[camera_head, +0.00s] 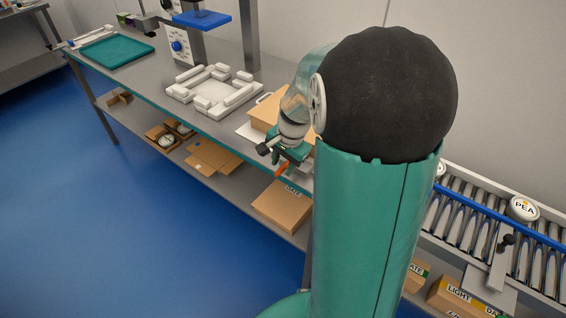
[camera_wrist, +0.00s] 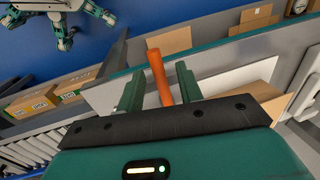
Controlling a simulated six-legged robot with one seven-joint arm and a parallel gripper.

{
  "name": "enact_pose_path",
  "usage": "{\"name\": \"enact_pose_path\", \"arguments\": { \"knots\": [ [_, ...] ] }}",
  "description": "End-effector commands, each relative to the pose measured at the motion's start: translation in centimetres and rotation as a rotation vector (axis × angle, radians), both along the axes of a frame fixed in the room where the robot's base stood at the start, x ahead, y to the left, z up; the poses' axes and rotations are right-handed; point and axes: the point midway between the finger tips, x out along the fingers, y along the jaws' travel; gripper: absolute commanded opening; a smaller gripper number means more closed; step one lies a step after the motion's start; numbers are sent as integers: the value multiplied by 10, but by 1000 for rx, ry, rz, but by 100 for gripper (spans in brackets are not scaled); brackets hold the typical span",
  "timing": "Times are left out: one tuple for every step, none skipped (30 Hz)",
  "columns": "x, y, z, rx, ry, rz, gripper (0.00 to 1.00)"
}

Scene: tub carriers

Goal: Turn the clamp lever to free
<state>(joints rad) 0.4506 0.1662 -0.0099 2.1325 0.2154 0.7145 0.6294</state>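An orange lever (camera_wrist: 159,74) shows in the wrist view as a short bar standing between my two green fingers. I take it to be the clamp lever. My gripper (camera_wrist: 158,80) is open, with a gap on each side of the lever. Its lower end is hidden behind the gripper's dark front edge. In the head view my gripper (camera_head: 284,162) is low at the bench's front edge, partly behind my arm. A small orange piece (camera_head: 281,170) shows just below it. The clamp's body is hidden.
The bench holds a white fixture frame (camera_head: 177,92), a teal tray (camera_head: 115,50) and a machine with a blue plate (camera_head: 202,19). Cardboard boxes (camera_head: 283,206) lie on the lower shelf. A roller conveyor (camera_head: 460,190) with a PEA tub (camera_head: 523,209) runs at right. Blue floor is open at left.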

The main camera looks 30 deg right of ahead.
Motion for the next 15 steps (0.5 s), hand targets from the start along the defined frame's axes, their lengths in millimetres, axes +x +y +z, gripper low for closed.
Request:
{"name": "enact_pose_path", "arguments": {
  "knots": [
    [0,0,4,-1,-3,0,36],
    [-1,-1,6,-1,-3,0,36],
    [-2,-1,11,-1,-3,0,36],
    [-2,-1,15,-2,-4,-1,36],
    [-3,-2,20,-2,-5,-1,36],
    [-4,-2,28,-2,-5,-1,36],
    [-5,-3,34,-3,-6,-1,36],
    [-6,-3,41,-2,-6,0,36],
    [-8,-3,49,-3,-6,0,36],
    [-10,-4,56,-3,-6,1,36],
    [-11,-4,63,-3,-5,1,36],
    [-12,-5,72,-3,-6,1,36],
    [-14,-5,78,-3,-6,0,36],
    [-15,-6,85,-3,-6,0,36],
    [-17,-6,93,-3,-6,0,36]
  ]
}}
